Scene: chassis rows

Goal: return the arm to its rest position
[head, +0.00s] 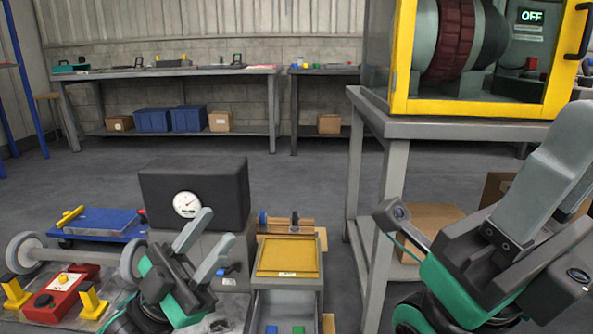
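My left gripper (218,226) is in the lower left of the head view. Its two grey fingers point up and right, with a gap between them and nothing held. It shows in front of the dark box with a round gauge and beside the grey wheel of an axle. My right arm comes in at the right edge, large and close, with teal and dark links. Its gripper (560,150) shows grey finger-like parts pointing up and right, overlapping one another. I cannot tell whether they are apart. No object shows in it.
A dark gauge box (194,190), a yellow-topped drawer unit (287,258) with an open drawer, and a red block (62,292) with yellow stands sit low in front. A yellow-framed machine (480,106) on a grey table stands right, behind my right arm. Open floor lies beyond.

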